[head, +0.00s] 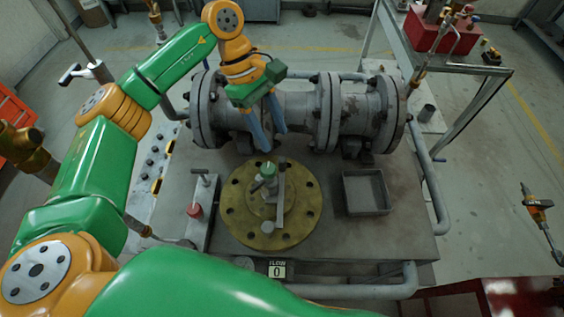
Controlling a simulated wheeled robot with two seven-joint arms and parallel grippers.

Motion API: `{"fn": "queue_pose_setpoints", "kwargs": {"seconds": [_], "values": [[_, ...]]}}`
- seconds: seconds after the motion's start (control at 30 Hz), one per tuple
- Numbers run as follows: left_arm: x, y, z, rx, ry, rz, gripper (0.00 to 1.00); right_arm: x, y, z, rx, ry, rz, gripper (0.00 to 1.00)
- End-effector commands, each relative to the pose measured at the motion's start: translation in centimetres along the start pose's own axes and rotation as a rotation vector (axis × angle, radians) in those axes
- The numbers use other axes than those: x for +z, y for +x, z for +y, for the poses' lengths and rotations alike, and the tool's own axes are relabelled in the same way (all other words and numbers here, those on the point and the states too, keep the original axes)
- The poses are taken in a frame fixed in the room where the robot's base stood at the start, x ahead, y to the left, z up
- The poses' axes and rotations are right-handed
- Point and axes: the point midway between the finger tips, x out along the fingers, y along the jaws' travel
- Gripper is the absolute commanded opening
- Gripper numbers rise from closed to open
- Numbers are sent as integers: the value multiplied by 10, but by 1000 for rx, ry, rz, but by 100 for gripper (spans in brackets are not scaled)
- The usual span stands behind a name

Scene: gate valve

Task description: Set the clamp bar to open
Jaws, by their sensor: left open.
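A grey bar (281,196), which looks like the clamp bar, lies over a round brass flange plate (241,220) on the grey bench. It runs roughly from the back to the front of the plate, right of the centre. A grey fitting with a green top (268,171) stands beside it on the left. I cannot tell from markings which setting the bar is at. My left gripper (272,141) is open and empty, its blue fingers pointing down behind the plate, in front of the pipe, apart from the bar. My right gripper is not in view.
A large flanged pipe (300,108) runs across the back of the bench. A shallow grey tray (367,192) sits right of the plate. A small sign reading 0 (277,270) is at the front edge.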

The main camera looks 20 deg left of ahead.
Motion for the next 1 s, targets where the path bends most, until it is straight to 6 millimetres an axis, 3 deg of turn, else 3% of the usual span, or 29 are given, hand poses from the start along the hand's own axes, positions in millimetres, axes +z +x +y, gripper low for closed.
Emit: {"fn": "queue_pose_setpoints", "kwargs": {"seconds": [0.03,0.17,0.27,0.6,0.87,1.0], "values": [[-5,12,0,0,0,0,55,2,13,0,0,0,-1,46],[-8,21,0,0,0,0,55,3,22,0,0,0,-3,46],[-8,26,0,-2,-1,0,55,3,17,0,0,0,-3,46],[-6,83,0,-3,0,-1,55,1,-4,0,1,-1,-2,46],[-8,90,0,1,0,0,55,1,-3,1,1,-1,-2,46],[-8,90,0,1,0,0,22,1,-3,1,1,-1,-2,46]]}}
